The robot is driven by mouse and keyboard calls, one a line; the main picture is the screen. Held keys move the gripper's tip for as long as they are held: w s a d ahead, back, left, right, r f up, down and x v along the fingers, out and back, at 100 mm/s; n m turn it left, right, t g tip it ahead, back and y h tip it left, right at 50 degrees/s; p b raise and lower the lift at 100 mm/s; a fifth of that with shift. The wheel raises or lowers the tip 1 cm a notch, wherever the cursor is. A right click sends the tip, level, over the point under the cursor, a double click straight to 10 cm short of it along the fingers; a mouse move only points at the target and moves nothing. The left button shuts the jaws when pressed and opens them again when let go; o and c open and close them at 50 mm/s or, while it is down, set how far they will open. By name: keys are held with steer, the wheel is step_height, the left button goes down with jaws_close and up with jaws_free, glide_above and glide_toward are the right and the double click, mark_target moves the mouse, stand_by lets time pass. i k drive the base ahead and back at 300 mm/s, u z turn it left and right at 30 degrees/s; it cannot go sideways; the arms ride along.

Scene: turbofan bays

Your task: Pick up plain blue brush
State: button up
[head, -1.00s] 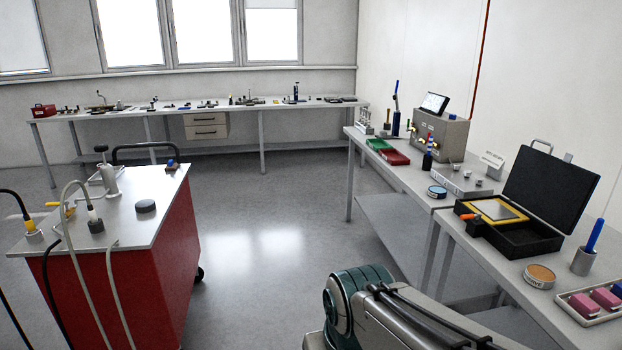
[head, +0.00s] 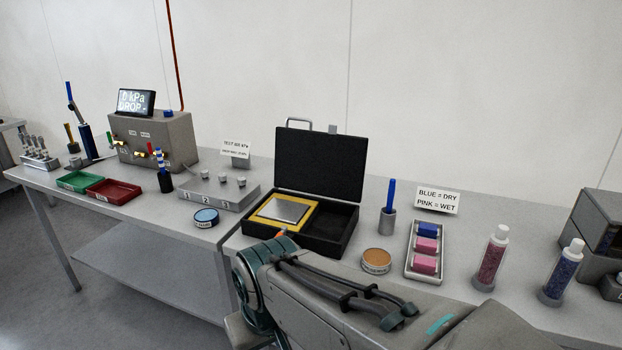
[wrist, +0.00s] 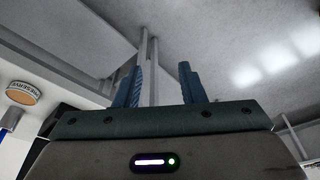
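A plain blue handle, seemingly the brush, (head: 391,194) stands upright in a grey metal cup (head: 387,225) on the right-hand bench, right of the open black case. Its lower end is hidden in the cup. A blue-and-white striped handle (head: 159,160) stands in a dark holder (head: 165,182) farther left. My gripper (wrist: 161,68) shows in the wrist view with its two blue fingers apart and nothing between them. It is away from the blue handle; the head view shows my arm at the bottom but not the fingers.
The bench holds an open black case (head: 318,165), a round orange-topped tin (head: 376,261), a tray with blue and pink blocks (head: 412,263), a "BLUE = DRY / PINK = WET" sign (head: 437,200) and two bead-filled bottles (head: 490,262). Bare bench lies around the cup.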

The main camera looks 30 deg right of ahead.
mark_target(390, 203)
steer(key=z, duration=0.8)
steer(key=i, duration=0.85)
steer(key=z, duration=0.6)
